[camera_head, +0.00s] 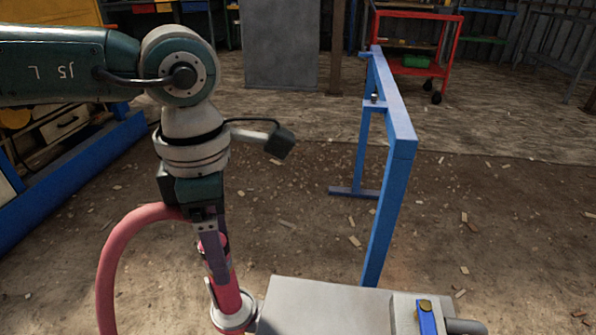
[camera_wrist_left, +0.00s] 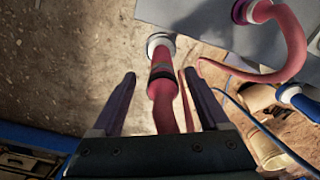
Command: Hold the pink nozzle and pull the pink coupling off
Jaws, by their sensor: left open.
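The pink coupling (camera_head: 213,250) sits at the end of a pink hose (camera_head: 112,262), in line with the pink nozzle (camera_head: 228,294) below it. The nozzle rises slightly tilted from a pale metal collar (camera_head: 233,321). In the left wrist view the coupling (camera_wrist_left: 162,82) shows dark bands and lies between the fingers, with the collar (camera_wrist_left: 160,41) beyond it. The seam with the nozzle is hard to make out. My left gripper (camera_head: 212,246) is open, its fingers (camera_wrist_left: 160,76) apart on either side of the coupling with visible gaps. My right gripper is out of view.
A grey metal top (camera_head: 325,309) stands right of the nozzle, bearing a blue part with a brass piece (camera_head: 426,312). A blue frame (camera_head: 391,190) stands behind it. Another pink hose (camera_wrist_left: 291,40) and a blue-handled part (camera_wrist_left: 298,99) show in the wrist view.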

